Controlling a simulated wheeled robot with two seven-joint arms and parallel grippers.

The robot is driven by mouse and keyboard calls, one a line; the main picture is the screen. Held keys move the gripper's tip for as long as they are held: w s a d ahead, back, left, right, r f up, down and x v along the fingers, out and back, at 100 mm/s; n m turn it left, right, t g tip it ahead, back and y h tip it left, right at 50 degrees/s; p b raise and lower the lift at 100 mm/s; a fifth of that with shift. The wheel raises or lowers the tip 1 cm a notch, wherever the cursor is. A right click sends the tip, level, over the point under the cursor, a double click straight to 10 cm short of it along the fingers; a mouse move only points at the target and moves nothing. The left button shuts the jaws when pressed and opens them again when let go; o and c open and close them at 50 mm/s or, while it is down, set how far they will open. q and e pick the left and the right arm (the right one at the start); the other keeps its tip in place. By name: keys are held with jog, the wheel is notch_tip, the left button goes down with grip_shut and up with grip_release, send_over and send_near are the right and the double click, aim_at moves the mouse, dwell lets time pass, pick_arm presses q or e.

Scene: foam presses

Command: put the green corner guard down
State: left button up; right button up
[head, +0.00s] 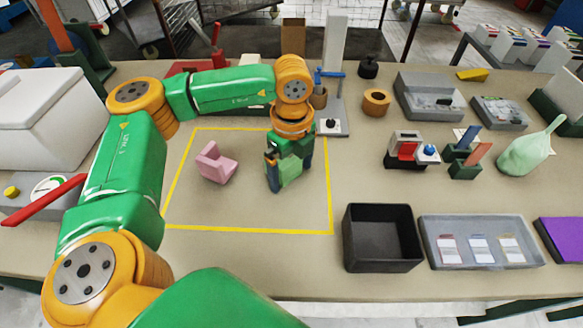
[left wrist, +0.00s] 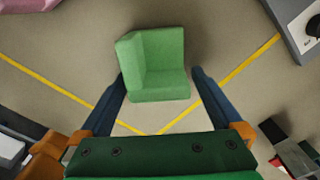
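The green corner guard (head: 289,172) is an L-shaped block in the yellow outlined area, near its right side. My left gripper (head: 288,172) points down over it, with a dark finger on each side. My right gripper is not in view.
A pink block (head: 216,163) lies left of the guard inside the yellow outline (head: 250,231). A black bin (head: 381,246) and a grey tray (head: 481,259) stand to the right. A grey stand (head: 333,125) is behind. The front of the outlined area is clear.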

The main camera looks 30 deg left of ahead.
aim_at(291, 162)
pick_arm(q)
notch_tip(291, 162, up, 12)
jog(key=shift+r, duration=0.2)
dwell(0.5)
